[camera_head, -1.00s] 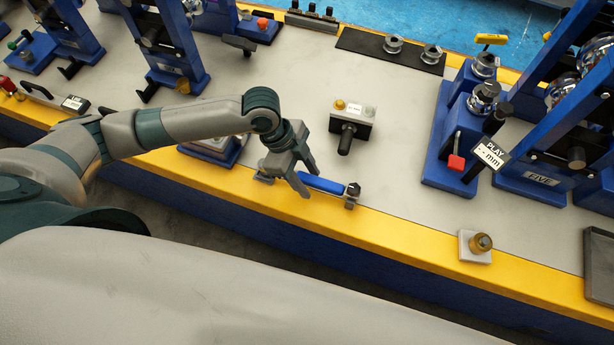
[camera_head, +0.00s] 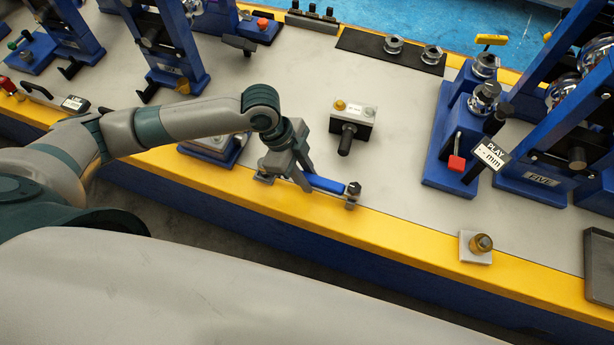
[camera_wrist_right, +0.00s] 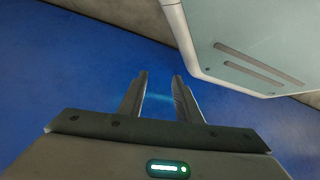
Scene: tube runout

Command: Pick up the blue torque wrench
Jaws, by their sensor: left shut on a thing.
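The blue torque wrench (camera_head: 325,184) lies across small grey supports near the bench's front edge in the head view. Its dark head (camera_head: 354,188) is at the right end, on the right support (camera_head: 351,202). My left gripper (camera_head: 304,184) is shut on the wrench near the left part of its blue handle. The fingers and palm hide the wrench's left end. The wrench still appears to rest at support height. My right gripper (camera_wrist_right: 160,92) shows in the right wrist view, its two fingers apart with nothing between them, in front of a blue surface.
A grey box with a black handle (camera_head: 352,122) stands behind the wrench. A blue stand (camera_head: 454,150) with a red-tipped lever is to the right. A brass knob on a white block (camera_head: 478,245) sits near the front edge. The grey bench top (camera_head: 400,190) between them is clear.

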